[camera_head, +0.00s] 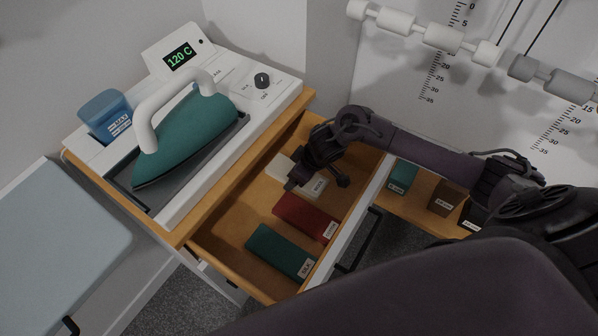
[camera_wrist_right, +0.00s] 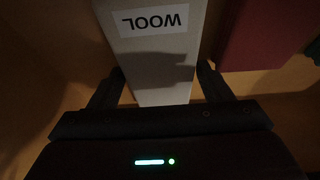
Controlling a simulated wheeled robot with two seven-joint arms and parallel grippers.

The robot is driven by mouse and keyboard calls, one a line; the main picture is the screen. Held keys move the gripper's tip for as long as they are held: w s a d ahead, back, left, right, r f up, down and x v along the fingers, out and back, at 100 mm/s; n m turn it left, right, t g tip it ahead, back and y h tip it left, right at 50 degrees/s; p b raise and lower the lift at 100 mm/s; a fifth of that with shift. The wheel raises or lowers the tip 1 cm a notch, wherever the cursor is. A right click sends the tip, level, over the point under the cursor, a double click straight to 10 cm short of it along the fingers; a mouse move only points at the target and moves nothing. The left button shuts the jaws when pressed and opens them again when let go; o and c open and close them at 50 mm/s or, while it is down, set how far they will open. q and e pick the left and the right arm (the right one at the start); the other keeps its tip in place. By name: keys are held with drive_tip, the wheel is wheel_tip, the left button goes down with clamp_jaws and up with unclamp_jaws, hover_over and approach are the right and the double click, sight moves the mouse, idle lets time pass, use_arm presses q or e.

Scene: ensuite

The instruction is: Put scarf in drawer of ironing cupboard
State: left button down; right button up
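The ironing cupboard's drawer (camera_head: 230,226) is pulled out, its wooden inside showing. In it lies a folded off-white piece labelled WOOL (camera_head: 281,167), with a red piece (camera_head: 300,214) and a dark teal piece (camera_head: 276,251) beside it. My right gripper (camera_head: 318,178) is down inside the drawer over the off-white piece and hides part of it. In the right wrist view, the fingers (camera_wrist_right: 160,78) stand on either side of the off-white piece (camera_wrist_right: 155,70), close to its edges. Whether they press on it I cannot tell. My left gripper is not in view.
An iron (camera_head: 190,135) rests on the cupboard top beside a blue water tank (camera_head: 105,113) and a 120 C display (camera_head: 180,57). An open shelf right of the drawer holds teal (camera_head: 403,176), brown (camera_head: 444,197) and black pieces. An ironing board (camera_head: 60,235) stands at left.

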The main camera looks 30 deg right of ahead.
drive_tip(key=p+v, duration=0.2)
drive_tip(key=v, duration=1)
drive_tip(key=shift+r, duration=0.2)
